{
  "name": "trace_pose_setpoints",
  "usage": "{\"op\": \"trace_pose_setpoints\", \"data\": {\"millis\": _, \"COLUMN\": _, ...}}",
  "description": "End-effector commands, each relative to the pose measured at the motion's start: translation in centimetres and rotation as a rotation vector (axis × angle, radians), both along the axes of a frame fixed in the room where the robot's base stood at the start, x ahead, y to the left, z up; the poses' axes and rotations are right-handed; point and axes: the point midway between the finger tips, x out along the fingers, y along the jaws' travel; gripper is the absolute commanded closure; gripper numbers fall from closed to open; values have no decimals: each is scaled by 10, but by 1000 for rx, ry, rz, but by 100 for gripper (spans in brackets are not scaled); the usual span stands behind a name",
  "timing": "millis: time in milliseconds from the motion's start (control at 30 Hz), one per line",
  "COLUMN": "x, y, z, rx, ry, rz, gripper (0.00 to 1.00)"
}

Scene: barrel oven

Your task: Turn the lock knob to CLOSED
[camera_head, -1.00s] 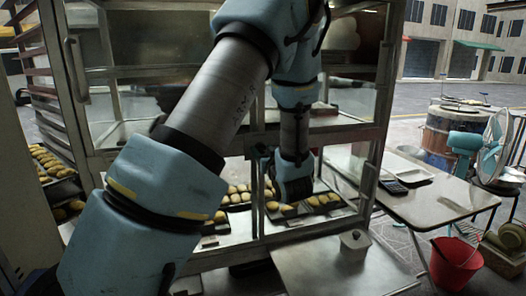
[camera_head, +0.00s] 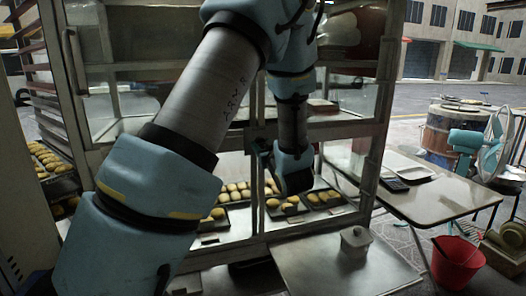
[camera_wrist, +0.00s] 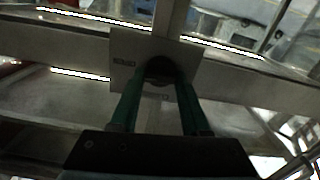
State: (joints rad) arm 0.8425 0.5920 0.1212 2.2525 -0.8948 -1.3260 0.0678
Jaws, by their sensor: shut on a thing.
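The lock knob (camera_wrist: 160,70) is a dark round piece on a pale square plate (camera_wrist: 188,58) in the wrist view. The plate sits where the metal frame bars of the glass cabinet meet. My gripper (camera_wrist: 160,84) has two green fingers, one on each side of the knob, shut on it. Small lettering shows on the plate left of the knob and below it, too blurred to read. In the head view my gripper end (camera_head: 268,158) is at the cabinet's middle post, and my arm hides the knob there.
The glass cabinet (camera_head: 255,240) holds trays of buns (camera_head: 235,190) on its lower shelf. A metal side table with a white lidded container (camera_head: 355,240) stands in front. A folding table (camera_head: 440,197), a red bucket (camera_head: 457,262) and a fan (camera_head: 490,145) are to the right.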

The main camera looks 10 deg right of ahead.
Motion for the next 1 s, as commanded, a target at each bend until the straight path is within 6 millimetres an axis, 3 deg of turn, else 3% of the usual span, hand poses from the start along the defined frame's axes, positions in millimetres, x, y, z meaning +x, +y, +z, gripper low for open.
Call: {"op": "trace_pose_setpoints", "data": {"millis": 1000, "x": 0, "y": 3, "z": -10, "rx": -936, "ry": -116, "rz": 0, "gripper": 100}}
